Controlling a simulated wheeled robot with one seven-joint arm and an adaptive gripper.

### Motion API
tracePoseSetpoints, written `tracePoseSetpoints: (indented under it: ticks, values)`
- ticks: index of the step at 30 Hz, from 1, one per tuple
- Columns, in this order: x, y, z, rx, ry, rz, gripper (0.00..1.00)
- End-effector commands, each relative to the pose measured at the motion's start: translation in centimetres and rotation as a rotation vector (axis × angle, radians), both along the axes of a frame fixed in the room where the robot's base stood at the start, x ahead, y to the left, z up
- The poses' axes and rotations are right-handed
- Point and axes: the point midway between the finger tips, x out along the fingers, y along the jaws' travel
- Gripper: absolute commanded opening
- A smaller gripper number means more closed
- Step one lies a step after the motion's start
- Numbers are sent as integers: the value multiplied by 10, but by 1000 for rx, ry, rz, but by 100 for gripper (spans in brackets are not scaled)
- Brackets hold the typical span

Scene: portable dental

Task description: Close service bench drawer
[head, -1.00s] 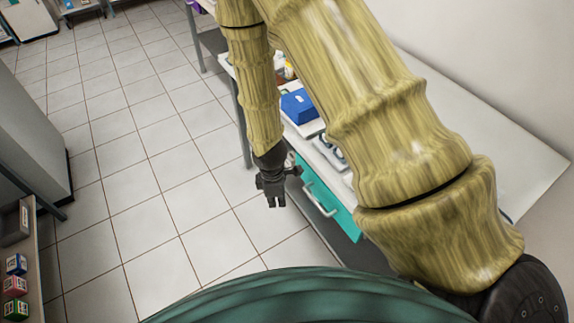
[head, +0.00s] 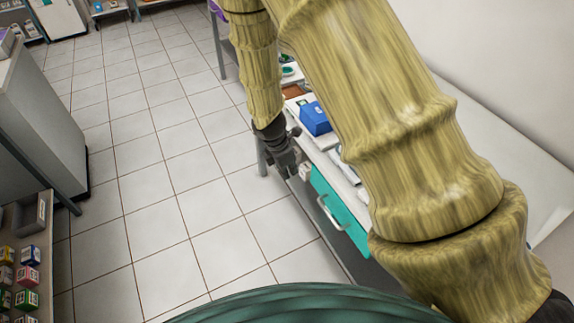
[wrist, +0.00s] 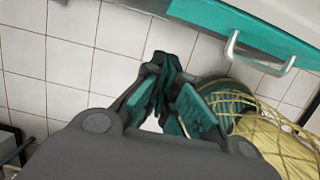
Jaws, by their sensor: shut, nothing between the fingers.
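The service bench drawer has a teal front (head: 345,216) with a pale metal bar handle (head: 328,214), just under the white bench top. How far it stands out from the bench is hard to tell. In the wrist view the teal front (wrist: 215,22) crosses the top, and the handle (wrist: 262,66) is at upper right. My gripper (head: 303,172) is beside the bench, by the far end of the drawer front. In the wrist view my gripper's dark fingers (wrist: 163,82) are together and empty, to the left of the handle and apart from it.
A blue box (head: 315,118) and other small items lie on the bench top, partly hidden by my arm. The tiled floor (head: 150,180) left of the bench is clear. A grey cabinet (head: 45,120) and a shelf with coloured boxes (head: 25,275) stand at left.

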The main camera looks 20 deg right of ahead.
Motion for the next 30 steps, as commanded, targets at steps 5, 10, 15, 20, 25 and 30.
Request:
tracePoseSetpoints:
  ticks: [5,10,15,20,25,30]
  values:
    - [-1,-5,-20,-1,3,0,0]
    - [0,-9,-39,0,1,1,0]
    - [0,-17,-53,0,1,-2,0]
    - [3,-38,-52,0,0,-2,0]
    - [3,-50,-53,0,1,0,0]
    - [3,-53,-53,0,1,0,0]
